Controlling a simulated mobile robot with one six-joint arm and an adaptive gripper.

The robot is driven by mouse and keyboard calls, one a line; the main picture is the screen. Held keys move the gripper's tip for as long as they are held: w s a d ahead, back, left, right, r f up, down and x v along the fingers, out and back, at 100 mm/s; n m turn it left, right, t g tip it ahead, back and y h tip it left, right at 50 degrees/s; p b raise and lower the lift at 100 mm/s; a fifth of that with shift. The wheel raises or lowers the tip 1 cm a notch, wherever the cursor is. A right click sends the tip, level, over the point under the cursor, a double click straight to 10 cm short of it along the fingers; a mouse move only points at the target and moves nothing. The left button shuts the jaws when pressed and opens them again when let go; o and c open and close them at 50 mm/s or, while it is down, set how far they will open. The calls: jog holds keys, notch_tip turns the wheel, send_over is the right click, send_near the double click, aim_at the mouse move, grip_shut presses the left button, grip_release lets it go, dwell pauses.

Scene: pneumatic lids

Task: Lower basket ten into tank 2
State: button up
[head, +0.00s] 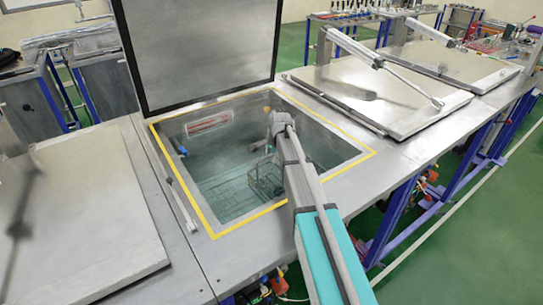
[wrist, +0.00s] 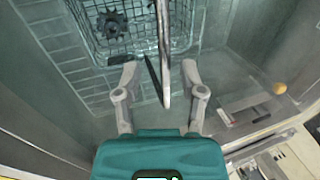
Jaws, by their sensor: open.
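A wire basket (head: 263,178) is down inside the open tank (head: 215,222), which has a yellow border. In the wrist view the basket (wrist: 88,52) holds a dark gear-like part (wrist: 112,22). Its upright handle (wrist: 164,50) is seen nearly edge-on and runs between my fingers. My gripper (wrist: 160,75) is open, with one finger on each side of the handle and gaps showing. In the head view my arm reaches over the tank's front edge and hides part of the interior. I cannot read a basket or tank number.
The tank's lid (head: 200,45) stands upright at the back. A closed lid (head: 75,215) lies at the left, and another with a cylinder arm (head: 375,90) at the right. In the wrist view a small orange ball-like thing (wrist: 279,88) shows near the tank wall.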

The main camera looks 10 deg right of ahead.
notch_tip(320, 180, up, 30)
jog(key=p, duration=2.8)
jog(key=shift+f+t+p, duration=0.2)
jog(key=shift+t+p, duration=0.1)
jog(key=shift+p, duration=0.1)
jog(key=s+f+n+g+b, duration=0.1)
jog(key=s+f+n+b, duration=0.3)
jog(key=s, duration=0.6)
jog(key=s+f+n+g+b, duration=0.1)
jog(key=s+f+n+b, duration=0.3)
jog(key=s+f+b, duration=0.5)
jog(key=s+a+f+n+g+h+b, duration=0.1)
jog(key=s+f+n+b, duration=0.4)
jog(key=s+f, duration=0.3)
jog(key=shift+s+g+b, duration=0.4)
jog(key=shift+s+b, duration=0.4)
jog(key=shift+s, duration=1)
jog(key=shift+s+n, duration=0.25)
jog(key=shift+n, duration=0.05)
